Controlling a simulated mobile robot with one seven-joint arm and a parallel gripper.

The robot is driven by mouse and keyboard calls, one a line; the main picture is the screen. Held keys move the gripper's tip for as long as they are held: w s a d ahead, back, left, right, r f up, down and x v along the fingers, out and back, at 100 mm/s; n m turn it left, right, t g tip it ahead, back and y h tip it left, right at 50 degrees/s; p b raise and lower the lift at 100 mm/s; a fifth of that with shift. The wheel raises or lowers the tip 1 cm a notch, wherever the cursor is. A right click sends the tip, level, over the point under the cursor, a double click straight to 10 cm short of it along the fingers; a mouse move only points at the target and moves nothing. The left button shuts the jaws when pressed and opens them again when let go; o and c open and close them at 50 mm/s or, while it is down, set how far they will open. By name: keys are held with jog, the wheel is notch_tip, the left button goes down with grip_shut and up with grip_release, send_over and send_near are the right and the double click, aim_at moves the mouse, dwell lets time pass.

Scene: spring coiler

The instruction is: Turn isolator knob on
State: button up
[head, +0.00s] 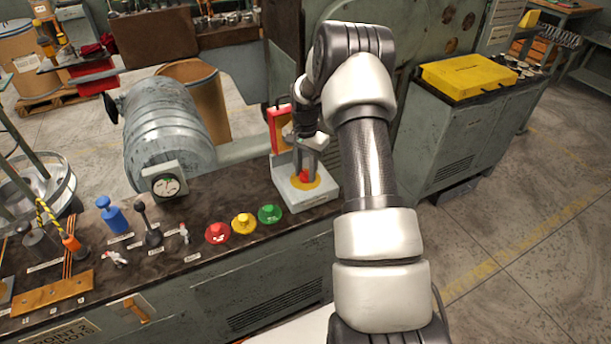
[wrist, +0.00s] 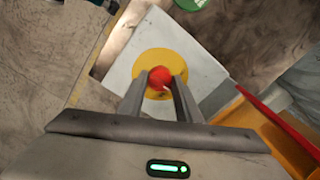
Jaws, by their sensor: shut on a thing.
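The isolator knob (head: 304,176) is red and sits on a yellow disc on a light grey box (head: 295,199) at the right end of the bench. My gripper (head: 308,171) reaches down over the box from above. In the wrist view the red knob (wrist: 160,77) is between the two fingertips of my gripper (wrist: 161,81), which are shut on it. A small white mark shows on the knob. The yellow disc (wrist: 150,62) shows around it. Fingers and wrist partly hide the knob in the head view.
Green (head: 269,214), yellow (head: 243,223) and red (head: 217,233) buttons stand left of the box. A black-knobbed lever (head: 148,225) and blue handle (head: 111,214) stand further left. A red-framed yellow panel (head: 279,128) is close behind my gripper.

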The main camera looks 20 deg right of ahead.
jog(key=m+b, duration=0.1)
jog(key=m, duration=0.4)
jog(key=shift+m+b, duration=0.3)
jog(key=shift+b, duration=0.1)
jog(key=m, duration=0.4)
jog(key=shift+m, duration=0.4)
jog(key=o, duration=1.1)
jog(key=shift+c, duration=0.2)
